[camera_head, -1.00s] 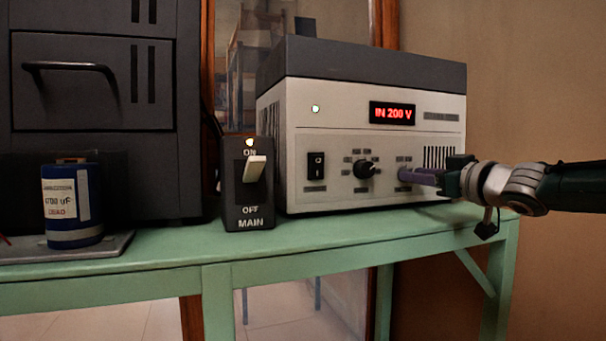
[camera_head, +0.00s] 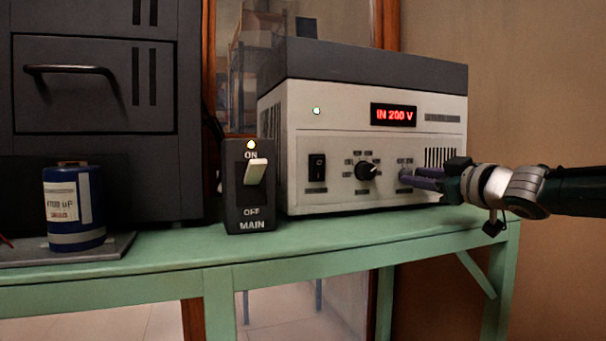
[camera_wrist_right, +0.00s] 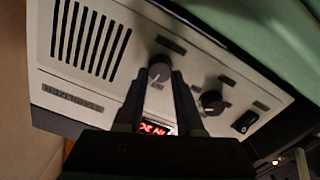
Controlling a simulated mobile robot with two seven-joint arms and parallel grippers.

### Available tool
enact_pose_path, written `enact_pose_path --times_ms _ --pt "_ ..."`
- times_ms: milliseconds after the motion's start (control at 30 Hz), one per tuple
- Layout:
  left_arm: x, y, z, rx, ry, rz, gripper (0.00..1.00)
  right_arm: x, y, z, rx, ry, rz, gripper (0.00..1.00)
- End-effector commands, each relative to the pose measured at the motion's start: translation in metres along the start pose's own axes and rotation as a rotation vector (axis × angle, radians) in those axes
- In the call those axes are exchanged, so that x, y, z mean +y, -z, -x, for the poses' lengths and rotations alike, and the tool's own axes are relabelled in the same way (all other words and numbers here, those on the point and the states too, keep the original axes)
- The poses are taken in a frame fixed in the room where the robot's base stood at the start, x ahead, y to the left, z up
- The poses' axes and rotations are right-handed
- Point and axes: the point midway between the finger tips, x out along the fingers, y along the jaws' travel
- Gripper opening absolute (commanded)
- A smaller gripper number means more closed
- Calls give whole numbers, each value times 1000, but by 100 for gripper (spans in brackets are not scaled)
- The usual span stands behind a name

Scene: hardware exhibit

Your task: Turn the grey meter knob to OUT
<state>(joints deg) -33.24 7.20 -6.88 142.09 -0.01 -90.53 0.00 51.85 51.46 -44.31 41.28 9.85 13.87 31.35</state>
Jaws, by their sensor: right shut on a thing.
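The grey meter knob (camera_wrist_right: 160,70) sits on the front panel of the power unit (camera_head: 300,150), right of a black selector knob (camera_head: 366,171). My right gripper (camera_head: 413,177) reaches in from the right and is shut on the grey knob. In the right wrist view its two fingers (camera_wrist_right: 158,84) lie on either side of the knob. In the head view the fingers mostly hide the knob, and its pointer is hard to read. The red display (camera_head: 393,115) reads "IN 200 V". My left gripper is not in view.
A black main switch box (camera_head: 247,211) with a white lever stands left of the unit, its lamp lit. A blue capacitor (camera_head: 76,208) stands on a grey plate farther left, before a dark cabinet (camera_head: 95,85). The green bench (camera_head: 330,240) is clear in front.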

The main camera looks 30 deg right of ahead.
Motion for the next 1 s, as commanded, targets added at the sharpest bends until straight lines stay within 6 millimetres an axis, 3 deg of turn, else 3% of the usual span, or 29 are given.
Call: enact_pose_path --times_ms 500,1000 --pt "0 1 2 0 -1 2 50 -2 -1 0 0 0 376 0" --pt "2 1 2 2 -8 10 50 -2 -1 0 0 1 493 0"
